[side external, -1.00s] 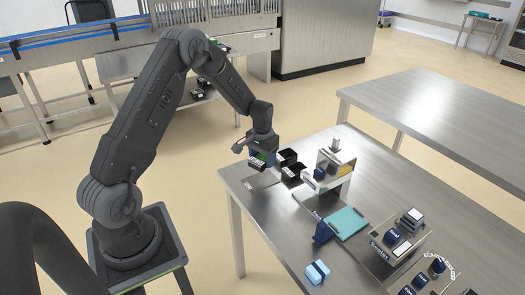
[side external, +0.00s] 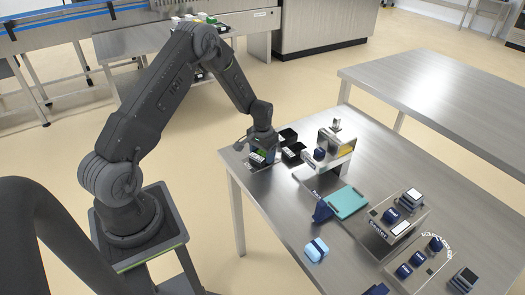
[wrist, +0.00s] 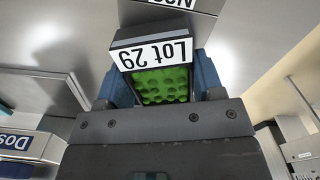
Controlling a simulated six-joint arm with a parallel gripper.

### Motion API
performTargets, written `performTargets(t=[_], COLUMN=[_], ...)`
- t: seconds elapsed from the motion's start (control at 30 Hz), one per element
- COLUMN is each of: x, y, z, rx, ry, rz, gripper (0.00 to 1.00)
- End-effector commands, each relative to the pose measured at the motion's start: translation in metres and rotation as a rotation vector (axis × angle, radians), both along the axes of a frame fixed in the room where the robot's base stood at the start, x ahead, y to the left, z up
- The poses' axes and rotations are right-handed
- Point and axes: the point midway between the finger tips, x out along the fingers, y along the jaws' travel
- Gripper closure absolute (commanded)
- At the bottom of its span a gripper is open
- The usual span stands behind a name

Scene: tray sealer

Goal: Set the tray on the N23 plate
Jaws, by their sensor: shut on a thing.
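My gripper (wrist: 165,85) is shut on a small black tray with green, bumpy contents (wrist: 160,86) and a white "Lot 29" label (wrist: 152,54) that reads upside down in the wrist view. In the side view my gripper (side external: 261,148) holds the tray (side external: 256,158) at the table's left corner, low over a grey plate. At the wrist view's top edge, a grey plate (wrist: 135,14) has a cut-off label starting "N2". I cannot tell whether the tray touches the plate.
Two black trays (side external: 293,153) stand close to the right of my gripper. A grey stand with a blue knob (side external: 320,154) is further right. A teal plate (side external: 346,202), a light blue block (side external: 316,249) and labelled control boxes (side external: 398,218) are nearer the front.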

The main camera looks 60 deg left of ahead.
Motion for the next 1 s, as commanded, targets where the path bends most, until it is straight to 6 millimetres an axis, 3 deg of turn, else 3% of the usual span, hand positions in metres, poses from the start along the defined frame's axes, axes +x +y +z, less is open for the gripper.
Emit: performTargets(t=[0.83, 0.87, 1.0], x=[0.0003, 0.0004, 0.0003], y=[0.0002, 0.0001, 0.0001], z=[-0.0038, -0.0038, -0.0038], rx=[0.000, 0.000, 0.000], ry=[-0.001, -0.001, -0.001], rz=[0.000, 0.000, 0.000], gripper=[0.64, 0.36, 0.22])
